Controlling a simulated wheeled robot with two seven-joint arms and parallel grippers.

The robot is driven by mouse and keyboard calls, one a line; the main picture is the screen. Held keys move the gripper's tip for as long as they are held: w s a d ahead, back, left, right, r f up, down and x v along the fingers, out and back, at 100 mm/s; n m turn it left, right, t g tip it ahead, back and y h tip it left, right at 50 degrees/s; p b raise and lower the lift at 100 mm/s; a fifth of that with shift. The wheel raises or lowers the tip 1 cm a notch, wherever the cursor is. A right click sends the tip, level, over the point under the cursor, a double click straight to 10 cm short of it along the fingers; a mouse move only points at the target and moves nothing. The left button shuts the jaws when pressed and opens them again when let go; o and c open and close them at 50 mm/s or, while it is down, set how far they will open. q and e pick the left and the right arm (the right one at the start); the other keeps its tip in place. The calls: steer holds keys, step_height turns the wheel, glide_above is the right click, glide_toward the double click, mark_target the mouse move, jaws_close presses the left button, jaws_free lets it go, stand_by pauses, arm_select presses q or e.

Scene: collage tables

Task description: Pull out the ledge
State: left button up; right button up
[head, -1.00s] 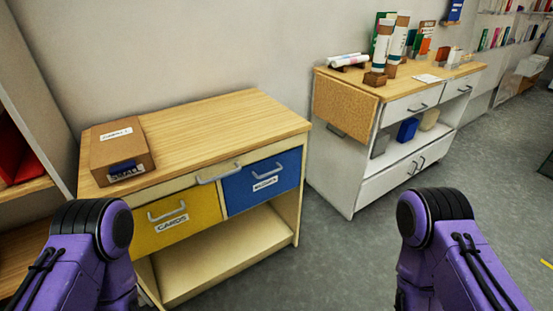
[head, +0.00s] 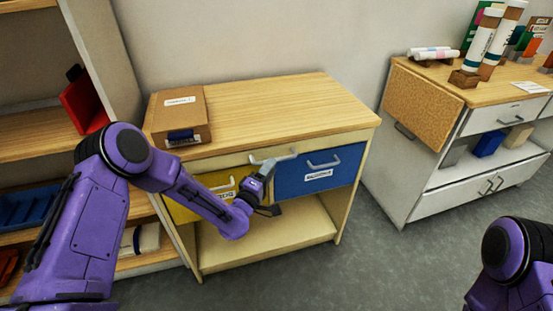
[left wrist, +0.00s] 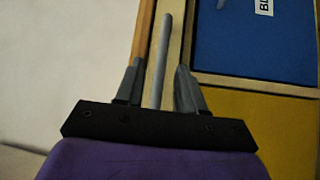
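The ledge (head: 240,160) is a thin cream front under the wooden top of the low cabinet, with a grey bar handle (head: 286,154). It looks flush with the cabinet. My left gripper (head: 264,165) is at the handle's left end in the head view. In the left wrist view, its two fingers (left wrist: 158,68) are apart, with the handle bar (left wrist: 162,35) running between them. I cannot tell whether either finger touches the bar. My right gripper is out of view.
Below the ledge are a yellow drawer (head: 190,209) and a blue drawer (head: 300,177) with their own handles. A cardboard box (head: 178,108) sits on the cabinet top. Shelves stand left; a white cabinet (head: 410,178) stands right. Floor between the cabinets is clear.

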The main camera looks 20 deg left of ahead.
arm_select(q)
steer(key=x, duration=0.5)
steer(key=shift+f, duration=0.1)
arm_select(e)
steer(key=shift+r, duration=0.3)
arm_select(q)
steer(key=shift+c, duration=0.3)
